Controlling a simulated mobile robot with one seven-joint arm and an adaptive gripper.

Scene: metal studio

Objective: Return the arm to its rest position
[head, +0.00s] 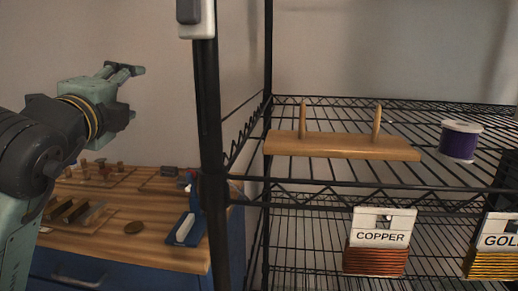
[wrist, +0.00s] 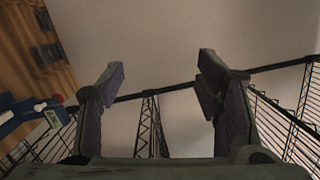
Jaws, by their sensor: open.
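My gripper (head: 124,69) is raised at the left in the head view, above the wooden bench and left of the black rack post. It points to the right and away from the bench. In the wrist view my gripper (wrist: 160,85) has its two fingers wide apart. Nothing is between them but the plain wall and part of the wire rack behind. My arm bends at the left edge of the head view.
A black wire rack (head: 340,184) holds a wooden board with two pegs (head: 342,146), a purple spool (head: 460,142) and a COPPER box (head: 380,240). The wooden bench (head: 150,258) carries small tools and a blue tool (head: 186,228). Bare wall surrounds my gripper.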

